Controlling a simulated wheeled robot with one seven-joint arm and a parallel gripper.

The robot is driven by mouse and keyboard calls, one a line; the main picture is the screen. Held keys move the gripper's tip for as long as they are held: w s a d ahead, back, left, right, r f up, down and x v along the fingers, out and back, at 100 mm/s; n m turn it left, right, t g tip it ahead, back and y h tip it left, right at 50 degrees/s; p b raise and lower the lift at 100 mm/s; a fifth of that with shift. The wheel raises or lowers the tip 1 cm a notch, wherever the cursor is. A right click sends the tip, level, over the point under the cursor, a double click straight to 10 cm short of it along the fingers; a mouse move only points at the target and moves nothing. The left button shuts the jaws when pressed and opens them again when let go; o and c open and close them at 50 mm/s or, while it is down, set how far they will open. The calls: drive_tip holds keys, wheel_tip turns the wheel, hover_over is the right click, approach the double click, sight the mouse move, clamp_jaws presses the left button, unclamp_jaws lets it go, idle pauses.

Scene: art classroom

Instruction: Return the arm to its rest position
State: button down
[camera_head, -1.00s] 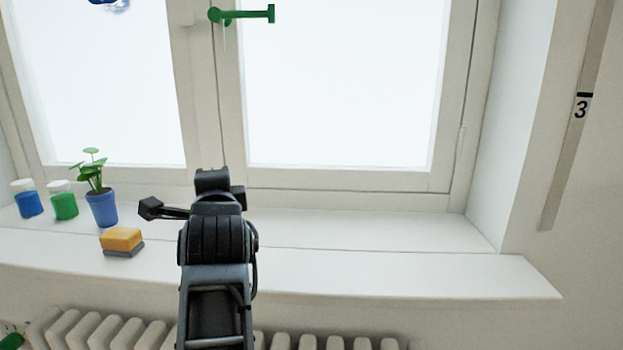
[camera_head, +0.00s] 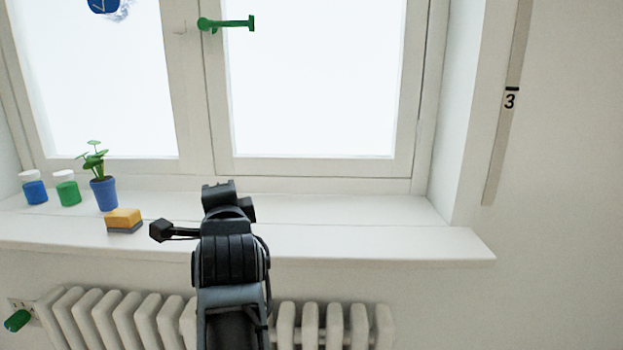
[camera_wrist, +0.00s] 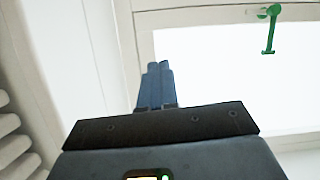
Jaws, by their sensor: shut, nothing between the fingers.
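My arm (camera_head: 232,258) rises in the lower middle of the head view, in front of the window sill. In the wrist view my gripper (camera_wrist: 158,68) shows its blue-grey fingers side by side, shut with nothing between them. Beyond the fingers are the window frame and the bright pane. In the head view the fingertips are hidden behind the arm's own links.
The white sill (camera_head: 380,238) holds a blue jar (camera_head: 35,192), a green jar (camera_head: 68,193), a potted plant (camera_head: 104,193) and a yellow-and-grey sponge (camera_head: 124,221). A green window handle (camera_head: 228,24) is above. A radiator (camera_head: 120,318) with a green knob (camera_head: 17,320) stands below. The sill's right part is clear.

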drive_tip(key=s+d+f+n+h, duration=0.1)
drive_tip(key=s+d+f+n, duration=0.2)
drive_tip(key=d+f, duration=0.45)
drive_tip(key=s+d+f+n+h, duration=0.15)
drive_tip(key=d+f, duration=0.35)
drive_tip(key=d, duration=0.6)
drive_tip(key=s+d+f+n, duration=0.6)
drive_tip(key=s+d+f, duration=0.3)
drive_tip(key=s+d, duration=0.45)
drive_tip(key=s+d+f+n+g+h, duration=0.1)
drive_tip(key=s+d, duration=0.2)
drive_tip(key=s, duration=0.8)
drive_tip(key=s+d+f+n, duration=0.2)
drive_tip(key=s+d, duration=0.2)
drive_tip(key=s, duration=0.7)
drive_tip(key=s+a+r+h, duration=0.1)
drive_tip(key=s+r, duration=0.2)
drive_tip(key=s, duration=0.4)
drive_tip(key=s+r+g+h, duration=0.1)
drive_tip(key=s+r, duration=0.2)
drive_tip(key=s, duration=0.5)
drive_tip(key=shift+s+a+r+g, duration=0.15)
drive_tip(key=shift+a+r+g, duration=0.15)
drive_tip(key=shift+a, duration=0.1)
drive_tip(key=c, duration=1.8)
unclamp_jaws()
